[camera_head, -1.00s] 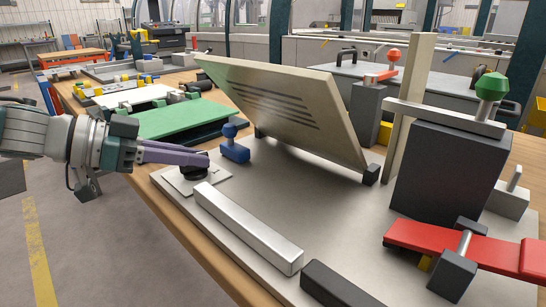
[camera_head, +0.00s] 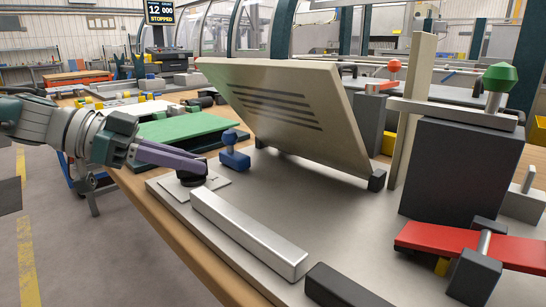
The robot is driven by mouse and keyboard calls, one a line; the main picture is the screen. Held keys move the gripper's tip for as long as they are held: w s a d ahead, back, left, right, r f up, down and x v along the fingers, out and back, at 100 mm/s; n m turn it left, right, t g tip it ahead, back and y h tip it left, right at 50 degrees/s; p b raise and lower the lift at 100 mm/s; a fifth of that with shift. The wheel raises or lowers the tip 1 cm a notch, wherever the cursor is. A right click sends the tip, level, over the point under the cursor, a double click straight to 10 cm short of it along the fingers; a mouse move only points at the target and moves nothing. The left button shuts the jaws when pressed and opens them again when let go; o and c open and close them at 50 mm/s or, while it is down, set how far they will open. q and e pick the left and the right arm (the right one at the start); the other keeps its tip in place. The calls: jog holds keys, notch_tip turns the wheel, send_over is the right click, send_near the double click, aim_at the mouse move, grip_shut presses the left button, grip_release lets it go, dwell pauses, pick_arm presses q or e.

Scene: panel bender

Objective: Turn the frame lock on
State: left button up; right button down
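A dark round knob (camera_head: 192,175) stands on a pale square plate (camera_head: 212,183) at the left corner of the grey bed; it looks like the frame lock, but no label shows. My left gripper (camera_head: 202,166) comes in from the left, its purple fingers at the top of this knob. The fingers cover part of the knob, and I cannot tell whether they grip it. A tilted beige panel frame (camera_head: 290,105) with dark slots rises over the bed. My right gripper is not in view.
A blue knob block (camera_head: 234,156) stands just behind the dark knob. A silver bar (camera_head: 248,232) lies in front. A red lever (camera_head: 450,240), a dark block (camera_head: 460,165) and a green knob (camera_head: 500,78) are at the right. A green board (camera_head: 180,128) lies behind the gripper.

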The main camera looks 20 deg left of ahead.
pick_arm(q)
jog(key=o, duration=0.4)
jog(key=shift+w+d, duration=0.1)
jog(key=shift+o, duration=0.2)
jog(key=v, duration=1)
jog(key=shift+p, duration=0.4)
